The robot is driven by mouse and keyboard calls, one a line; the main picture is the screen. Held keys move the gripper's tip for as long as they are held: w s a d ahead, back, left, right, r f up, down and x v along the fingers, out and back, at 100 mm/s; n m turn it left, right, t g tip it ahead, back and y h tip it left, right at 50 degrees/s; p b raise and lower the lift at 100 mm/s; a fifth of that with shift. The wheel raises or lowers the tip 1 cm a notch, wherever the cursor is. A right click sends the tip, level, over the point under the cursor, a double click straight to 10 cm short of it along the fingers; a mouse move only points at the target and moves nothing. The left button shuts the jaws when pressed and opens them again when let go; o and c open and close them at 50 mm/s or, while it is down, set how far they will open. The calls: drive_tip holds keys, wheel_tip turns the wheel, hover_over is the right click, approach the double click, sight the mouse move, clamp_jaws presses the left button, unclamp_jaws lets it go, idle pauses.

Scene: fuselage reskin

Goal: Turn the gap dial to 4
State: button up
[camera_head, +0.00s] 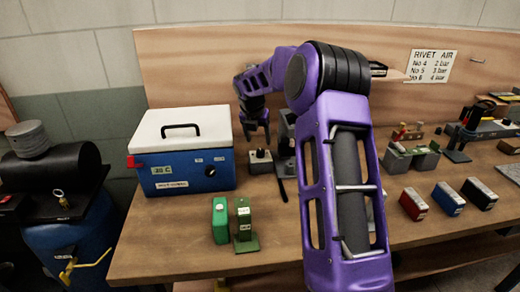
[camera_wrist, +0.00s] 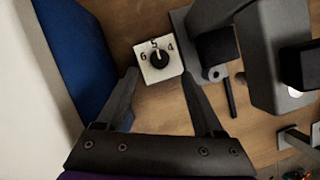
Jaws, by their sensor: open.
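The gap dial is a black round knob (camera_wrist: 158,58) on a white plate marked 6, 5 and 4. In the wrist view its pale pointer mark appears to face the 5. In the head view the dial (camera_head: 261,157) sits on a small block on the bench, right of the blue cooler. My gripper (camera_wrist: 160,74) is open and empty, its fingertips either side of the lower part of the plate in the picture. In the head view my gripper (camera_head: 257,138) points down above the dial, apart from it as far as I can tell.
The blue cooler (camera_head: 190,180) with a white lid stands close on the left. A grey machine (camera_wrist: 272,50) with a black cylinder stands close right of the dial. Green blocks (camera_head: 220,220) stand in front; red, blue and black boxes (camera_head: 448,198) lie right.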

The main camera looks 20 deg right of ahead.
sight(260, 151)
drive_tip(key=x, duration=0.7)
drive_tip(key=shift+r, duration=0.1)
clamp_jaws()
